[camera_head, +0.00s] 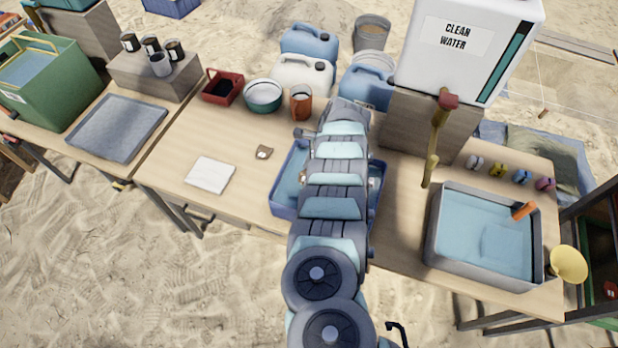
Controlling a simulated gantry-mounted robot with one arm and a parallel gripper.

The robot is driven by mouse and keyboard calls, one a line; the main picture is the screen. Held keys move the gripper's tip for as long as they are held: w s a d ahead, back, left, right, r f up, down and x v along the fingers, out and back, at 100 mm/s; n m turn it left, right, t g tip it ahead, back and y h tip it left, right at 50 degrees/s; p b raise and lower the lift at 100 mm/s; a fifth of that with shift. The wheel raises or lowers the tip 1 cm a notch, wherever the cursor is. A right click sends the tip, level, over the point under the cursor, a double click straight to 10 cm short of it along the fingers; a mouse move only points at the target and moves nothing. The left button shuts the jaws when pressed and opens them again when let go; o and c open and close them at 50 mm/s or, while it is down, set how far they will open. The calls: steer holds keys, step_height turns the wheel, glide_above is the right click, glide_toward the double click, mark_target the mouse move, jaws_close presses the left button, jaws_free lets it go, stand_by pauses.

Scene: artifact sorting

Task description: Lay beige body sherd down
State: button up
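A small brown sherd-like piece (264,152) with a pale patch lies on the wooden table, left of my arm. I cannot tell whether it is the beige body sherd. A blue tub (283,207) with water stands under my arm, which covers its middle. Small bits show at the tub's right side, too hidden to name. My gripper is not visible; my own arm links hide it, so what it holds cannot be seen. A white flat pad (210,175) lies on the table at the left, with nothing on it.
A grey tray (117,128) lies on the left table. At right stand a water basin (485,237) and a clean water tank (465,45). Table around the pad is clear.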

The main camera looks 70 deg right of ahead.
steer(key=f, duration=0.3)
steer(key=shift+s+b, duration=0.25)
steer(key=shift+b, duration=0.15)
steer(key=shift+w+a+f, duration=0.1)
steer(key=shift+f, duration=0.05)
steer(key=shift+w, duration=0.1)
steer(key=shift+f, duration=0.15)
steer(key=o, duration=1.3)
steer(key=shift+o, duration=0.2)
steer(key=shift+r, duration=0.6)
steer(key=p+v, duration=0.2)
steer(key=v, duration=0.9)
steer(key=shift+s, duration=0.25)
